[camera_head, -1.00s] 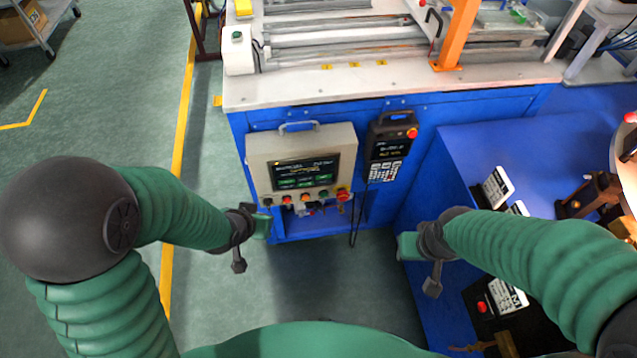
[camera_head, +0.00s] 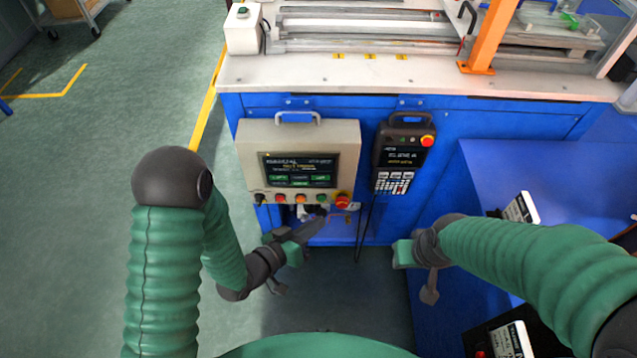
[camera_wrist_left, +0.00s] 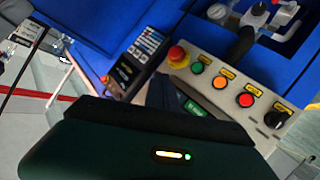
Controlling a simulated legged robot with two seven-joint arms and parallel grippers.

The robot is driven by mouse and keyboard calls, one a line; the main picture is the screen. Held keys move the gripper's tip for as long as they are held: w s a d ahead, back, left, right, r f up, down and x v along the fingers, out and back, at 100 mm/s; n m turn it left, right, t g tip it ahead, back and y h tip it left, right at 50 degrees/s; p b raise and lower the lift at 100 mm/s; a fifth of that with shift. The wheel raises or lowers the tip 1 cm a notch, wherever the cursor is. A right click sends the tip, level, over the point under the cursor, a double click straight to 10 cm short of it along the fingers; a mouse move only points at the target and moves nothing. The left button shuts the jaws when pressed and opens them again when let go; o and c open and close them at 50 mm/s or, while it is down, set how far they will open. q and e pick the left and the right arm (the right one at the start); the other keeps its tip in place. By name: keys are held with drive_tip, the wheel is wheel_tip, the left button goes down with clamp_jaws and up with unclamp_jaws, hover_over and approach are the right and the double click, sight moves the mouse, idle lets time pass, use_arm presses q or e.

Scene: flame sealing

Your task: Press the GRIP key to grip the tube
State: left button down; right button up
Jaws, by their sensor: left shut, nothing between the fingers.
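The beige control panel (camera_head: 298,150) hangs on the front of the blue bench. It has a dark screen (camera_head: 297,170) with green fields and a row of buttons (camera_head: 300,198) below it. A black pendant (camera_head: 401,155) with a white keypad (camera_head: 394,182) hangs to its right. I cannot read which key is GRIP. My left gripper (camera_head: 312,228) is shut and empty, just below the button row. The left wrist view shows the panel buttons (camera_wrist_left: 220,82) upside down and the keypad (camera_wrist_left: 149,43), close by. My right gripper (camera_head: 403,253) is below the pendant; its jaws are unclear. No tube is identifiable.
Red stop knobs sit on the panel (camera_head: 342,200) and pendant (camera_head: 428,141). A cable hangs below the pendant. The white bench top (camera_head: 400,80) carries metal rails and an orange post (camera_head: 492,38). Open floor (camera_head: 110,120) lies to the left.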

use_arm(q)
approach(329, 186)
drive_tip(key=w+d+f, duration=0.1)
drive_tip(key=d+f, duration=0.1)
drive_tip(key=d, duration=0.1)
drive_tip(key=shift+w+d+r, duration=0.1)
drive_tip(key=shift+w, duration=0.3)
drive_tip(key=shift+w+d+r, duration=0.1)
drive_tip(key=shift+w+r, duration=0.05)
drive_tip(key=shift+w, duration=0.3)
use_arm(e)
drive_tip(key=shift+d, duration=0.25)
drive_tip(key=shift+d+f, duration=0.1)
idle(0.9)
use_arm(q)
drive_tip(key=shift+w, duration=0.4)
